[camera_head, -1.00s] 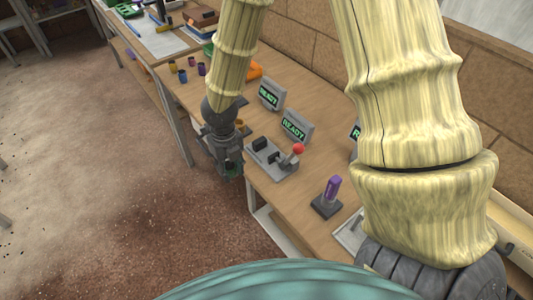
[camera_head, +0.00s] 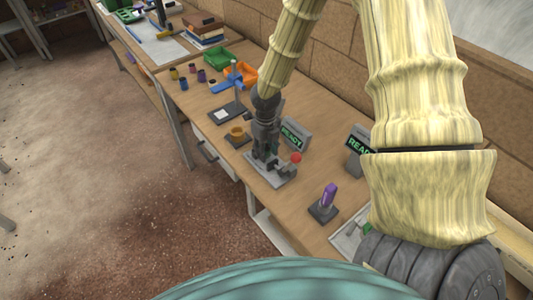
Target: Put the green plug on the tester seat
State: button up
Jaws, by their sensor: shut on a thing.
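My gripper (camera_head: 262,160) points down over the grey tester (camera_head: 286,176) with the red-knobbed lever (camera_head: 295,158). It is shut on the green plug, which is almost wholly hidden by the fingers. The gripper covers the tester's seat, so I cannot tell whether the plug touches it. A lit READY screen (camera_head: 293,135) stands just behind the tester.
A purple plug (camera_head: 329,195) stands on a dark base to the right. A second READY screen (camera_head: 360,146) is behind it.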

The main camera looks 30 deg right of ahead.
jog(key=shift+f+p, duration=0.5)
jog(key=shift+f, duration=1.25)
jog(key=shift+f, duration=0.1)
jog(key=o, duration=0.9)
jog(key=shift+o, duration=0.2)
jog(key=shift+r+b, duration=1)
jog(key=shift+r, duration=5.1)
